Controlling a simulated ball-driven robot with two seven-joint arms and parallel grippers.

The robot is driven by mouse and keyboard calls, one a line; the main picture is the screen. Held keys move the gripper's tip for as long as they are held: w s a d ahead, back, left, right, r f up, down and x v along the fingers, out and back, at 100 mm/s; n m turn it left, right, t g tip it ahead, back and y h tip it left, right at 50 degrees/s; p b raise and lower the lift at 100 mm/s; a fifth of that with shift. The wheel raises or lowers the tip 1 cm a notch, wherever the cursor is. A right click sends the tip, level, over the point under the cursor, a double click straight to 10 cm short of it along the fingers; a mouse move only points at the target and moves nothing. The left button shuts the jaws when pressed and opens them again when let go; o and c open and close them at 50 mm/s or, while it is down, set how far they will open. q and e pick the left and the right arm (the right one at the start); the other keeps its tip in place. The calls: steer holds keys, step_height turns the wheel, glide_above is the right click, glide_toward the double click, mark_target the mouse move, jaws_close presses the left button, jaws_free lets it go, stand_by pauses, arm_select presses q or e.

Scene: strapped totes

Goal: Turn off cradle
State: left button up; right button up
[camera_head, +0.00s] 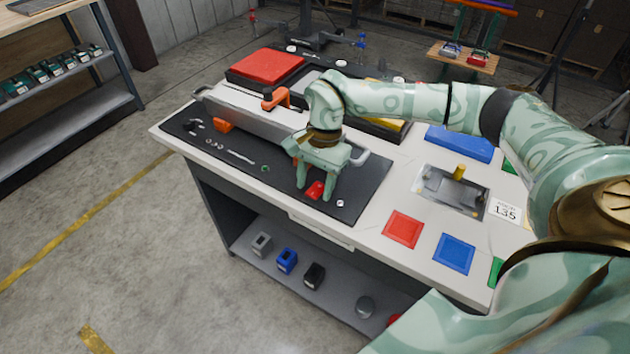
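A small red piece (315,190) is on the dark mat (228,160) near the front edge of the workbench. My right gripper (314,187) points down over it, with its two fingers spread and one on each side of the red piece. Whether the fingers touch it I cannot tell. Behind the mat runs a long grey bar-like fixture (245,119) with an orange handle (275,98) on top; my gripper and forearm cover part of its right end. No part is clearly marked as the cradle. My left gripper is not in view.
To the right on the white benchtop are a metal plate with a yellow knob (459,172), a red square (403,229), a blue square (454,253) and a blue tray (460,142). A red pad (267,66) lies at the back left. Small blocks stand on the lower shelf (335,295).

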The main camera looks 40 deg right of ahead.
steer(key=p+v, duration=0.3)
steer(key=v, duration=1.3)
steer(key=shift+p, duration=0.35)
steer(key=shift+s, duration=0.1)
